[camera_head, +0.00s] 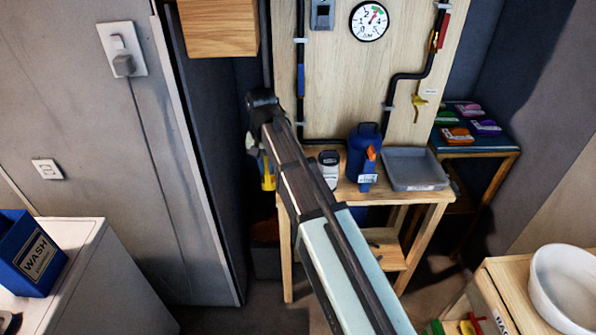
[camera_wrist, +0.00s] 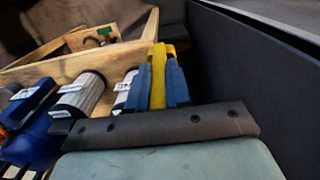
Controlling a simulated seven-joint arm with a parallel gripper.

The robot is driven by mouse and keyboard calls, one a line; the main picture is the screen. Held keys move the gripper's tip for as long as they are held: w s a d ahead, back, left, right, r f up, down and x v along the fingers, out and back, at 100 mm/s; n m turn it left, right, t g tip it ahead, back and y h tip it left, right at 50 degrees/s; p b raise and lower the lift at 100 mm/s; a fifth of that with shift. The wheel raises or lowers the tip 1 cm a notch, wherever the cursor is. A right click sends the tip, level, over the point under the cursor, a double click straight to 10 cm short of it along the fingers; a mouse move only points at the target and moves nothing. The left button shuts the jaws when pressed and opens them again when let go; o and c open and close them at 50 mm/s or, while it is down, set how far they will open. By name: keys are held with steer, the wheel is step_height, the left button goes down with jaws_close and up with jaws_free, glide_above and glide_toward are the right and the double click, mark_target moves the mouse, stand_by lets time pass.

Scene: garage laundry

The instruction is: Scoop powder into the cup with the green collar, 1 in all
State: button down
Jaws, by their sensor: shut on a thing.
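My gripper (camera_head: 265,170) hangs at the left end of the wooden workbench, partly hidden behind my arm. In the wrist view its two blue fingers (camera_wrist: 158,92) are shut on a narrow yellow thing (camera_wrist: 157,68). The yellow thing's far end is hidden, so I cannot tell if it is the scoop. No powder shows. I cannot make out a cup with a green collar. A small green patch (camera_wrist: 104,32) shows on wood in the wrist view. A pale jar with a dark top (camera_head: 329,168) stands on the workbench, just right of my arm.
A blue jug (camera_head: 362,150) with an orange part and a grey tray (camera_head: 414,168) stand on the workbench (camera_head: 430,197). A dark panel (camera_wrist: 245,75) rises close on the right in the wrist view.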

steer(key=s+a+r, duration=0.3)
steer(key=a, duration=0.7)
steer(key=s+a+r, duration=0.3)
steer(key=s+a, duration=0.1)
steer(key=a, duration=0.7)
steer(key=s+a+r, duration=0.3)
steer(key=a+r, duration=0.1)
steer(key=a, duration=0.6)
steer(key=s+a+r, duration=0.7)
steer(key=s+a, duration=0.4)
steer(key=a, duration=0.2)
steer(key=s+a+r, duration=0.7)
steer(key=s+a, duration=0.3)
steer(key=a, duration=0.2)
step_height(320, 180, down, 11)
steer(key=shift+s+f, duration=0.15)
steer(key=shift+s, duration=0.1)
steer(key=shift+a+f, duration=0.1)
steer(key=shift+f, duration=1.2)
step_height(320, 180, up, 14)
stand_by(0.6)
